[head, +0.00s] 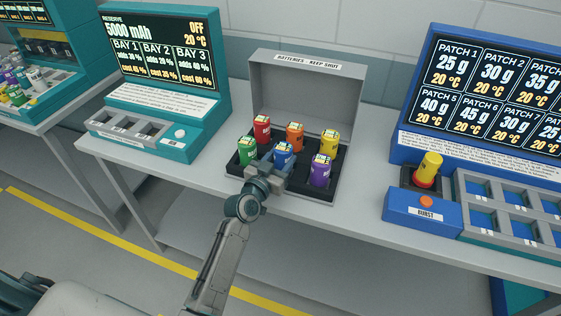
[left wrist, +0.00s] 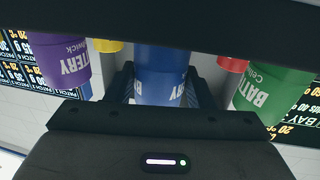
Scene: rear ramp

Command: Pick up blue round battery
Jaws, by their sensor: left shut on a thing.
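The blue round battery (head: 282,152) stands in the front row of an open grey battery box, between a green battery (head: 247,151) and a purple battery (head: 320,171). My left gripper (head: 279,168) reaches in from the front and is shut on the blue battery. In the left wrist view the blue battery (left wrist: 160,75) sits between the two dark fingers. Its lower part is hidden in the head view, so I cannot tell whether it touches the tray. My right gripper is not in view.
Red (head: 262,129), orange (head: 294,136) and yellow (head: 330,142) batteries stand in the back row. The box lid (head: 306,88) is raised behind. A teal bay console (head: 160,75) stands left; a blue patch console (head: 422,215) with a yellow-red knob stands right. Bare table lies on both sides.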

